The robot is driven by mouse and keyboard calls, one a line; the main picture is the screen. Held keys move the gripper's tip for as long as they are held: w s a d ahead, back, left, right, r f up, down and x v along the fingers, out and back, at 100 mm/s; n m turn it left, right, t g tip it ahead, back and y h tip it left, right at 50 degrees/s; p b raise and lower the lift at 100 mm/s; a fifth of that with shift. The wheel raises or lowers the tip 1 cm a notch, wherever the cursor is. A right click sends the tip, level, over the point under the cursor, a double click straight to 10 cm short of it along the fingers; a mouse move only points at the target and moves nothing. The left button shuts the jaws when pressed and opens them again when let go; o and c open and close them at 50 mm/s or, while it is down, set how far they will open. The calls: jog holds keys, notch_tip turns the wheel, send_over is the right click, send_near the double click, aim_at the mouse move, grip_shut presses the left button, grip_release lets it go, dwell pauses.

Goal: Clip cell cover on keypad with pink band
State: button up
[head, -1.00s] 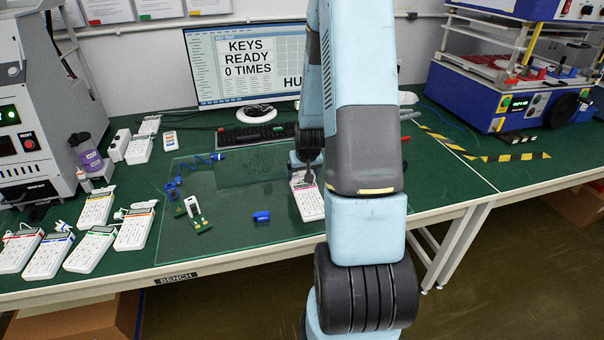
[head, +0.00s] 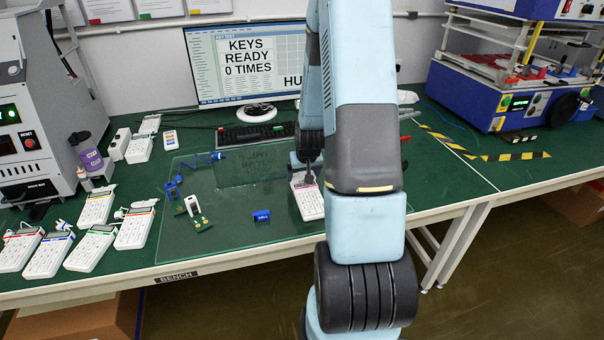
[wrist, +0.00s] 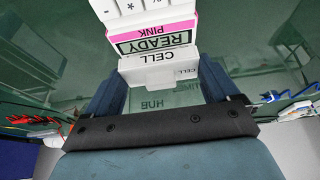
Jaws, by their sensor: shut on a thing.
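The keypad with the pink band (head: 309,203) lies on the glass mat in the head view, just left of my arm. In the wrist view its white keys, pink band (wrist: 118,36) and a small display reading READY show at the top. My gripper (wrist: 160,82) is shut on a white cell cover (wrist: 187,71) marked CELL, with a dark blue finger on each side. The cover is at the display end of the keypad, against it or very close; I cannot tell whether it is clipped in. My gripper is partly hidden behind my arm in the head view.
Several other keypads (head: 96,207) lie at the left. A monitor (head: 250,65) and black keyboard (head: 257,135) stand behind. A blue machine (head: 505,100) stands at the right.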

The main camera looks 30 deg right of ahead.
dwell(0.3)
jog(key=o, duration=0.8)
jog(key=shift+c, duration=0.2)
jog(key=shift+r, duration=0.6)
dwell(0.4)
jog(key=shift+r, duration=2.9)
